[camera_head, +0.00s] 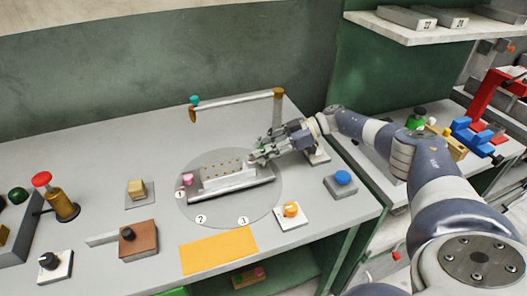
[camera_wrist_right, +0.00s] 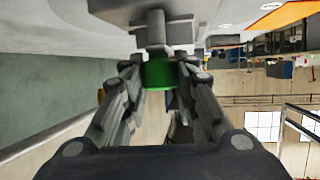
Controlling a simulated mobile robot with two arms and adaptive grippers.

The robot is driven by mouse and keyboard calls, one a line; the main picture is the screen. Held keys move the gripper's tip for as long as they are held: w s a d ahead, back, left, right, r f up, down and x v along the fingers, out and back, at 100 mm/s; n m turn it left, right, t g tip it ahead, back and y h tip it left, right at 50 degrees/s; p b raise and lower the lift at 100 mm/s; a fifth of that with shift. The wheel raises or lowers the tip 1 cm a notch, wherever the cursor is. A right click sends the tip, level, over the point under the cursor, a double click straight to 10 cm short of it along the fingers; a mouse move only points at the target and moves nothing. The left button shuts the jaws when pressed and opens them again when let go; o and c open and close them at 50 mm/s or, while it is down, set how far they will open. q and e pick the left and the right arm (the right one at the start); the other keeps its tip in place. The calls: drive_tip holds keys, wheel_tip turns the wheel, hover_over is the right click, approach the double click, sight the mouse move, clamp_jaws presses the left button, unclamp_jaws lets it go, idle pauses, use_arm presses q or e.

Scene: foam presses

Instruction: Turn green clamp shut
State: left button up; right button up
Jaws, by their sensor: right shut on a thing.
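The green clamp (camera_wrist_right: 158,75) sits between the fingertips of my right gripper (camera_wrist_right: 160,78) in the right wrist view, with a grey metal post and block just beyond it. My right gripper is shut on this green clamp. In the head view my right gripper (camera_head: 258,156) reaches in from the right to the right end of the long fixture (camera_head: 232,186) on the round plate; its fingers hide the green clamp there. A pink clamp (camera_head: 187,179) shows at the fixture's left end. My left gripper is not in view.
A bar on posts (camera_head: 235,104) stands behind the fixture. An orange knob (camera_head: 291,209) and a blue button (camera_head: 343,177) are to the front right. An orange mat (camera_head: 219,249) lies in front. A brown box (camera_head: 138,241) and red-topped lever (camera_head: 42,180) stand left.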

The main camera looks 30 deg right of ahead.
drive_tip(key=shift+a, duration=0.1)
drive_tip(key=o, duration=1.1)
drive_tip(key=v, duration=1.2)
